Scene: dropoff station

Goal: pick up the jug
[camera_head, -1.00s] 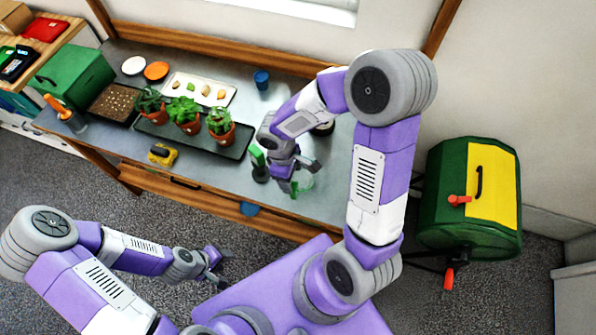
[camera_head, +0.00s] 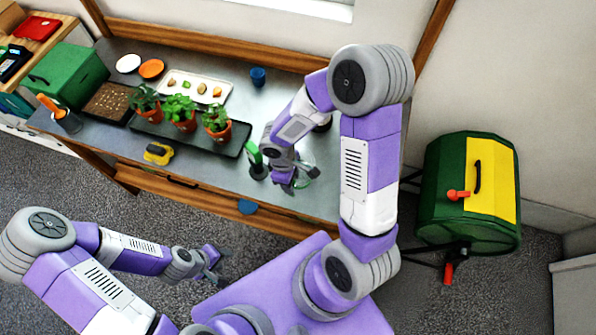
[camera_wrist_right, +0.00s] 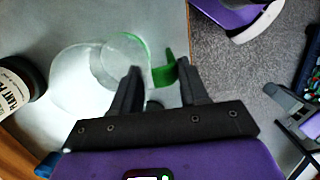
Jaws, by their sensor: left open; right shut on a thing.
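The jug is clear with a green handle. In the right wrist view the jug (camera_wrist_right: 85,80) stands left of the fingers, and its handle (camera_wrist_right: 166,72) lies between them. My right gripper (camera_wrist_right: 160,78) is shut on the handle. In the head view the jug (camera_head: 304,177) shows only faintly at the table's front edge, partly hidden by my right gripper (camera_head: 298,176). I cannot tell whether it is off the table. My left gripper (camera_head: 214,264) is open and empty, in front of the table and low at the centre left.
A green-topped item (camera_head: 256,160) stands just left of the right gripper. A dark labelled bottle (camera_wrist_right: 18,85) is near the jug. Potted plants on a dark tray (camera_head: 228,147), a yellow tool (camera_head: 158,152) and a blue cup (camera_head: 258,77) are on the table. A green-yellow drum (camera_head: 440,190) stands right.

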